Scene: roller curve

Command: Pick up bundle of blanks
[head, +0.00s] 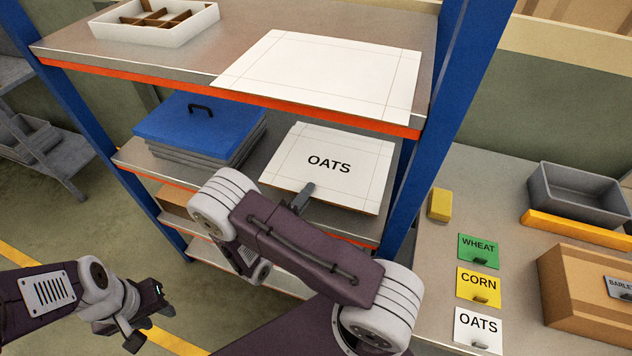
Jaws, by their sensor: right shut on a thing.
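The bundle of blanks, a flat white stack marked OATS (345,150), lies on the middle shelf (262,160). It has thin red fold lines and a brown lower edge. My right gripper (303,198) is at the bundle's front edge, one finger lying over its top face. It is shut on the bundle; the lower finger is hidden. I cannot tell whether the bundle is lifted off the shelf. My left gripper (146,314) is open and empty, low at the left in front of the rack.
A large white blank (330,72) and a divided tray (155,32) lie on the top shelf. A blue lidded stack (200,128) stands left of the bundle. Blue posts (440,110) flank the shelves. The right bench holds WHEAT, CORN and OATS cards (478,330), a grey bin (580,193) and a cardboard box (590,300).

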